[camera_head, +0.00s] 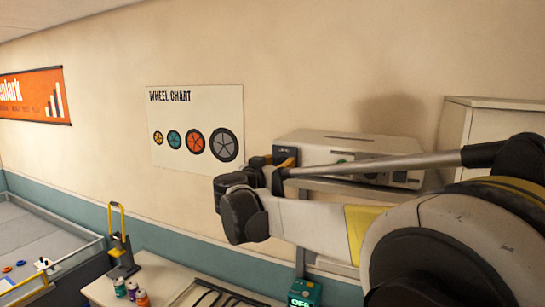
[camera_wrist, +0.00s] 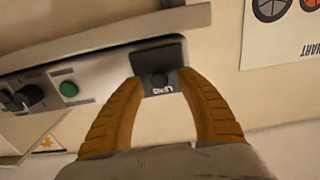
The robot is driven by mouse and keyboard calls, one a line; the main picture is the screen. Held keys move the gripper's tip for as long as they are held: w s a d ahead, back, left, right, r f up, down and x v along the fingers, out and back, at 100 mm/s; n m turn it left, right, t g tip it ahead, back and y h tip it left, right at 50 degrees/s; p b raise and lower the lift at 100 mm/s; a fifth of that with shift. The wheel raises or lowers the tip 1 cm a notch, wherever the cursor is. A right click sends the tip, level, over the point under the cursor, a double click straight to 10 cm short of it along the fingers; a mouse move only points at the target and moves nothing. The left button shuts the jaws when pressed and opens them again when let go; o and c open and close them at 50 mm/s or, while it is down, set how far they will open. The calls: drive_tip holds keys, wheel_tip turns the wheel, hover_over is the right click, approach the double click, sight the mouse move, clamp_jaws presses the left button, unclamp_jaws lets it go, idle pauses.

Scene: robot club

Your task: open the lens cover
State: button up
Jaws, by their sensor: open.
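The lens cover (camera_wrist: 149,53) is a dark square plate with a round knob and a white label, upside down in the wrist view. It sits on the front of a pale box-shaped projector (camera_wrist: 100,75), which also shows in the head view (camera_head: 345,147). My gripper (camera_wrist: 160,80) is open, its two orange-brown fingers spread to either side of the knob and label. I cannot tell whether the fingertips touch the cover. In the head view my gripper (camera_head: 270,162) is at the projector's left end and hides part of it. The cover looks closed over the lens.
The projector front also has a green button (camera_wrist: 68,89) and a dark knob (camera_wrist: 28,96). A wheel chart (camera_head: 197,127) hangs on the wall to the left. Below are a table (camera_head: 160,275) with small bottles and a green box marked OFF (camera_head: 304,293).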

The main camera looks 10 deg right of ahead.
sight(311, 160)
drive_tip(key=shift+x, duration=0.8)
clamp_jaws()
drive_tip(key=s+d, duration=0.1)
drive_tip(key=d, duration=0.1)
drive_tip(key=s+d+b, duration=0.1)
drive_tip(key=s+d, duration=0.3)
drive_tip(key=d, duration=0.1)
drive_tip(key=shift+b, duration=0.3)
drive_tip(key=shift+w+a, duration=0.15)
drive_tip(key=shift+a, duration=0.1)
unclamp_jaws()
drive_tip(key=v, duration=1.2)
